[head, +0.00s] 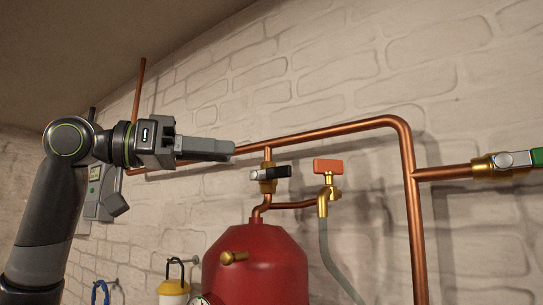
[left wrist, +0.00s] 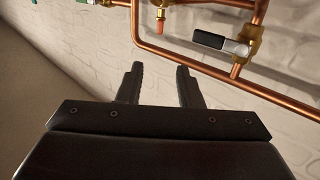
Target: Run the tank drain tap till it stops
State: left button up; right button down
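The brass drain tap (head: 323,203) with an orange handle (head: 328,166) sits on a short copper pipe at the right of the red tank (head: 262,268). The handle lies about level in the head view; a pale hose (head: 335,265) hangs from the spout. My left gripper (head: 231,149) is left of the tap and apart from it, by the long copper pipe. In the left wrist view its fingers (left wrist: 158,75) are spread with nothing between them. The orange handle also shows at the top of that view (left wrist: 160,27). My right gripper is not in view.
A black-handled valve (head: 282,171) stands between my gripper and the tap. The copper pipe (head: 345,128) runs above both and bends down at the right. A green-handled valve (head: 515,159) is far right. A grey box (head: 100,195) hangs on the brick wall behind my arm.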

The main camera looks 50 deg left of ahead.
pick_arm(q)
jog(key=p, duration=0.3)
send_near(320, 160)
jog(key=w, duration=0.2)
jog(key=p+x, duration=0.4)
jog(key=x, duration=0.4)
jog(key=shift+w+d+r+p, duration=0.1)
jog(key=shift+w+r+p, duration=0.05)
jog(key=shift+p, duration=0.2)
grip_shut()
